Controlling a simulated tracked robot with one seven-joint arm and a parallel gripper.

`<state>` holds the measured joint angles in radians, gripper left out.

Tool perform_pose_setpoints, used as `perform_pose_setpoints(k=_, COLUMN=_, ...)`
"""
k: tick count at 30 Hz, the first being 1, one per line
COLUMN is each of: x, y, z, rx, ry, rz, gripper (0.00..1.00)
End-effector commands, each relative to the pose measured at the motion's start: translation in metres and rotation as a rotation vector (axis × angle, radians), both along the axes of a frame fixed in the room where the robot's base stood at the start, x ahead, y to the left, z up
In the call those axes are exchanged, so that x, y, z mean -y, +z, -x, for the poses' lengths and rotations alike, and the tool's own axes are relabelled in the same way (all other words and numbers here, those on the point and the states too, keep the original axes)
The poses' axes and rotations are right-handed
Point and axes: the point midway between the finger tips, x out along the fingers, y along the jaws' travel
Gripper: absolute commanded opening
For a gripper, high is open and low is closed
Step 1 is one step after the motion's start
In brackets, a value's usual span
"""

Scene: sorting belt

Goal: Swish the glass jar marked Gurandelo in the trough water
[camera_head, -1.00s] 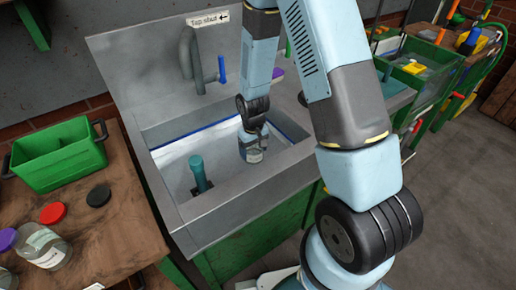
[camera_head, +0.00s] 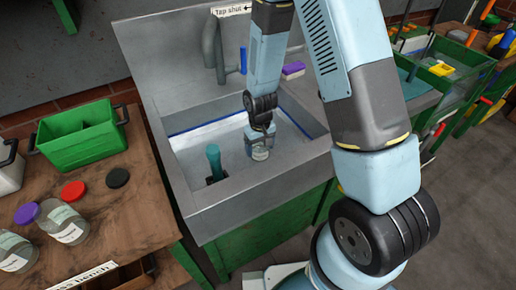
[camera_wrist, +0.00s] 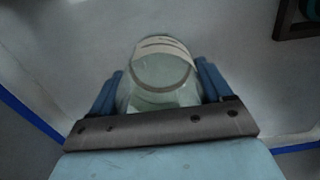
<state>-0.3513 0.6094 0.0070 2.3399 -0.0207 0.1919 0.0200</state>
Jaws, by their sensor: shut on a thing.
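My gripper (camera_head: 260,130) is shut on a glass jar (camera_head: 259,152) and holds it inside the metal trough (camera_head: 240,188). In the wrist view the jar (camera_wrist: 162,75) sits between the blue fingers, its round opening or end toward the camera and a pale label on its far side. The label's writing is too small to read. The trough has a blue line along its inner walls. The water surface is hard to make out, so I cannot tell how deep the jar is in it.
A teal upright piece (camera_head: 214,160) stands in the trough left of the jar. A tap (camera_head: 212,50) with a blue lever is at the back, under a "Tap shut" sign (camera_head: 232,11). The left bench holds a green crate (camera_head: 112,148), lids and jars.

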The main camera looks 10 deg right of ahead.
Motion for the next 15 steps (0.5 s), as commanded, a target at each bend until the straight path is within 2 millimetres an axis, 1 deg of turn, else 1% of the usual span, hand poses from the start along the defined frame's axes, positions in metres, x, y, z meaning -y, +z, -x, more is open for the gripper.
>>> perform_pose_setpoints(k=1, x=0.006, y=0.000, z=-0.002, rx=0.000, ry=-0.004, rz=0.000, gripper=0.41)
perform_pose_setpoints(k=15, x=0.048, y=0.000, z=-0.020, rx=0.000, ry=-0.004, rz=0.000, gripper=0.41)
